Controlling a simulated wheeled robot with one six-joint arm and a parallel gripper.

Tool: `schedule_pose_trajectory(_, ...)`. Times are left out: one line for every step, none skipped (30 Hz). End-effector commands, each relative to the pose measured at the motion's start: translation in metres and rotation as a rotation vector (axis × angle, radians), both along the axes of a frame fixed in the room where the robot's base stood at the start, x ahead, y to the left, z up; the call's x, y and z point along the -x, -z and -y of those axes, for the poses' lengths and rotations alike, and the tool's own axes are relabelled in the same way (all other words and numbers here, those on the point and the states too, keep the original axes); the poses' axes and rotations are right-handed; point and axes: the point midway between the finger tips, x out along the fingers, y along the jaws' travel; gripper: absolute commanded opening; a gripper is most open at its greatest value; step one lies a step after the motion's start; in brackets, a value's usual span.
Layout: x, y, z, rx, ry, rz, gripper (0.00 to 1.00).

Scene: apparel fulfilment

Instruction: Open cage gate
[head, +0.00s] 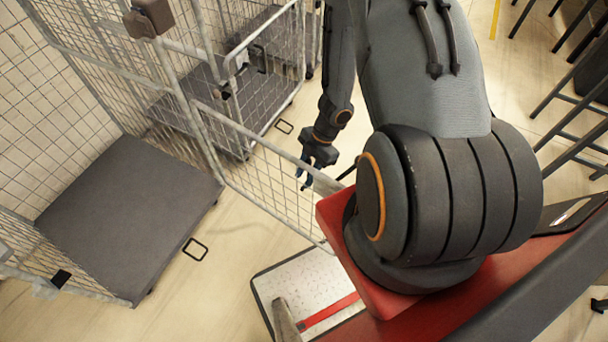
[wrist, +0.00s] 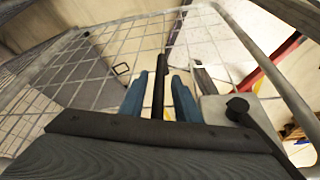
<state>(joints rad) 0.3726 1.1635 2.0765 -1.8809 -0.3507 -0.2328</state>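The cage (head: 180,95) has wire mesh walls and a dark grey floor platform (head: 130,215) at the left of the head view. Its mesh gate (head: 262,172) stands swung out from the cage post, angled away to the right of the platform's front edge. The gate mesh (wrist: 105,65) also fills much of the wrist view. My gripper (head: 308,178) is beside the gate's top rail, near its outer part. In the wrist view, my gripper's blue fingers (wrist: 160,100) stand apart on either side of a dark bar (wrist: 158,85). Firm contact with the bar is not visible.
Another mesh cage (head: 265,85) stands behind. A white speckled plate with a red stripe (head: 300,285) lies below the gate's outer end. Dark stools or racks (head: 575,125) stand at the right. Bare floor (head: 225,290) lies before the cage platform.

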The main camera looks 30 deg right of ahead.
Motion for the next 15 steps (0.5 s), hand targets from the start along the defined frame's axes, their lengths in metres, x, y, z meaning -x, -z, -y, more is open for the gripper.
schedule_pose_trajectory(-0.001,0.0,0.0,0.0,-0.001,0.0,0.29)
schedule_pose_trajectory(-0.001,0.0,-0.001,0.0,-0.002,0.001,0.29)
schedule_pose_trajectory(-0.001,0.0,-0.001,0.0,-0.001,0.002,0.29)
schedule_pose_trajectory(-0.001,-0.001,-0.001,0.0,-0.002,0.002,0.29)
schedule_pose_trajectory(-0.001,-0.001,0.0,0.0,-0.002,0.002,0.29)
schedule_pose_trajectory(-0.002,-0.002,0.0,0.0,-0.002,0.003,0.29)
schedule_pose_trajectory(-0.002,-0.004,0.001,-0.001,-0.002,0.004,0.29)
schedule_pose_trajectory(-0.003,-0.006,0.002,-0.001,-0.001,0.003,0.29)
schedule_pose_trajectory(-0.003,-0.009,0.003,-0.001,0.0,0.004,0.29)
schedule_pose_trajectory(-0.003,-0.012,0.004,-0.001,-0.003,0.004,0.29)
schedule_pose_trajectory(-0.003,-0.016,0.006,-0.001,-0.001,0.005,0.29)
schedule_pose_trajectory(-0.004,-0.021,0.008,0.0,-0.002,0.005,0.29)
schedule_pose_trajectory(-0.004,-0.024,0.01,0.0,-0.002,0.005,0.29)
schedule_pose_trajectory(-0.004,-0.029,0.011,0.001,-0.002,0.005,0.29)
schedule_pose_trajectory(-0.004,-0.035,0.014,0.0,-0.002,0.005,0.29)
